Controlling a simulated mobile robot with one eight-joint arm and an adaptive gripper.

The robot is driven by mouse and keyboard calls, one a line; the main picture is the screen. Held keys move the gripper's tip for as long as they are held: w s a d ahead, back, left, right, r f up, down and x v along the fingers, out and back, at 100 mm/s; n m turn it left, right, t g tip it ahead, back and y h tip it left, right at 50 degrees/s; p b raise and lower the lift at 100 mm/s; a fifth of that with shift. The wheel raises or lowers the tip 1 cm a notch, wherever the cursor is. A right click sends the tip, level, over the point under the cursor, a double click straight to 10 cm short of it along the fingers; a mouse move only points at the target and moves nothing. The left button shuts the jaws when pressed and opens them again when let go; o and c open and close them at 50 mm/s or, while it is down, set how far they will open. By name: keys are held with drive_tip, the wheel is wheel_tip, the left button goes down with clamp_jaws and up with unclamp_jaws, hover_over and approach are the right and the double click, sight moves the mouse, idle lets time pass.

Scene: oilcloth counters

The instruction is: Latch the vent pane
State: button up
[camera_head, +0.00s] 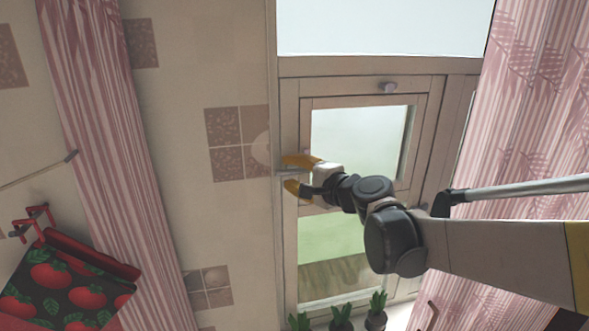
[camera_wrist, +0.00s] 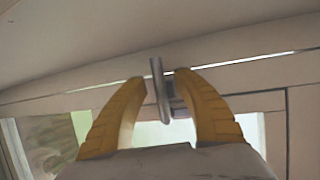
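The vent pane (camera_head: 360,140) is a small framed glass pane in the window in the head view, with its frame close to the surrounding frame. A grey metal latch handle (camera_wrist: 158,88) stands at the frame in the wrist view. My gripper (camera_head: 287,173) has its yellow fingers at the left edge of the vent pane. In the wrist view my gripper (camera_wrist: 161,76) is open, with one finger on each side of the handle. There is a gap at the left finger; I cannot tell whether the right finger touches. The latch's base is partly hidden.
Pink curtains (camera_head: 100,120) hang on both sides. Potted plants (camera_head: 342,318) stand below the window. A tomato-patterned cloth (camera_head: 65,285) hangs at lower left. A thin bright line (camera_wrist: 250,58) runs along the frame seam.

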drive_tip(key=shift+w+a, duration=0.15)
clamp_jaws()
drive_tip(key=shift+f, duration=0.1)
drive_tip(key=w+d+f+n+t+h+b, duration=0.1)
drive_tip(key=d+f+n+h+b, duration=0.3)
drive_tip(key=n+h, duration=0.4)
drive_tip(key=shift+d+f+n+h+b, duration=0.4)
drive_tip(key=shift+n+b, duration=0.5)
drive_tip(key=shift+n, duration=1.1)
drive_tip(key=shift+w, duration=0.1)
